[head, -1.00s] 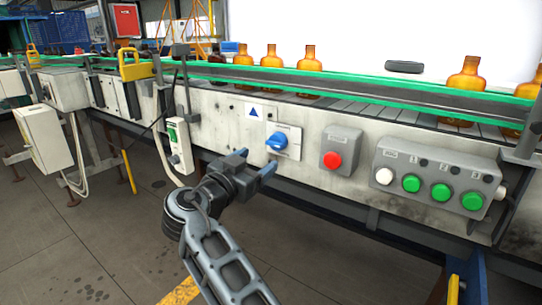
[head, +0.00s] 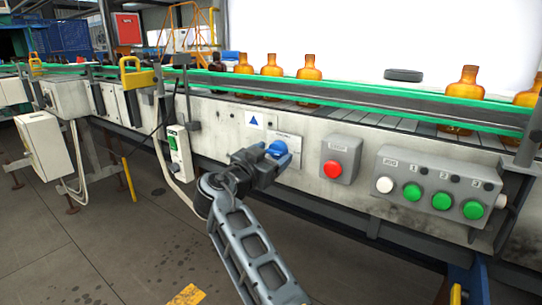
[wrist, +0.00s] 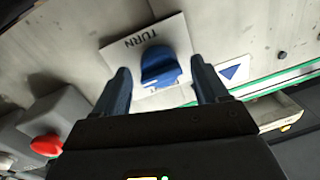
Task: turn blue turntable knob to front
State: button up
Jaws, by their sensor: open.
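The blue turntable knob (head: 277,149) sits on a pale plate (head: 292,143) on the front panel of the conveyor. In the wrist view the knob (wrist: 159,66) shows close up, on the plate marked TURN (wrist: 139,40). My gripper (head: 271,158) is right in front of the knob and hides part of it in the head view. In the wrist view my gripper (wrist: 162,82) is open, with one blue-grey finger on each side of the knob. A gap shows between the knob and each finger. I cannot tell whether the tips reach the panel.
A grey box with a red button (head: 332,169) is right of the knob. Farther right is a control box (head: 423,186) with white and green buttons. Amber bottles (head: 309,67) stand on the conveyor behind the green rail (head: 350,104). A white switch box (head: 179,149) is to the left.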

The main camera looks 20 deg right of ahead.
jog(key=shift+c, duration=0.5)
jog(key=c, duration=0.9)
jog(key=shift+d+f+n, duration=0.1)
jog(key=shift+n, duration=0.2)
jog(key=n, duration=0.3)
jog(key=n+p, duration=0.1)
jog(key=n, duration=0.1)
jog(key=n+g, duration=0.1)
jog(key=n, duration=0.1)
jog(key=shift+r+n+p, duration=0.2)
jog(key=shift+n+p, duration=0.2)
jog(key=n+p, duration=0.3)
jog(key=n, duration=0.2)
jog(key=shift+r+g, duration=0.15)
jog(key=shift+g, duration=0.15)
jog(key=shift+n+p, duration=0.95)
jog(key=shift+n, duration=0.75)
